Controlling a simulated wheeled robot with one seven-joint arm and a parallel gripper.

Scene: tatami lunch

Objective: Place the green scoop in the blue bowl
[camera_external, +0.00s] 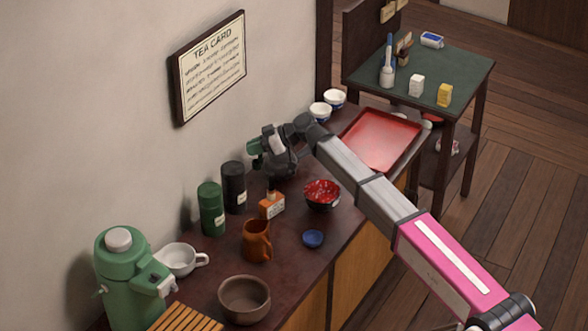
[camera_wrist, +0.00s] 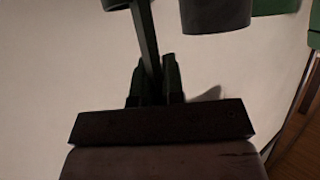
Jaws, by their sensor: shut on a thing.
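The green scoop (camera_external: 254,146) is at my gripper (camera_external: 262,153), held high near the wall above the dark counter. In the wrist view, the scoop's long thin green handle (camera_wrist: 147,40) rises from between the closed fingers of my gripper (camera_wrist: 156,84); its far end is cut off by the top edge. The small blue bowl (camera_external: 313,239) stands on the counter near its front edge, below and to the right of my gripper and apart from it. The blue bowl does not show clearly in the wrist view.
A red patterned bowl (camera_external: 322,195), orange box (camera_external: 271,205) and brown mug (camera_external: 256,241) stand around the blue bowl. Black (camera_external: 233,188) and green (camera_external: 211,209) canisters line the wall. A red tray (camera_external: 382,139) lies beyond. Bare counter surrounds the blue bowl.

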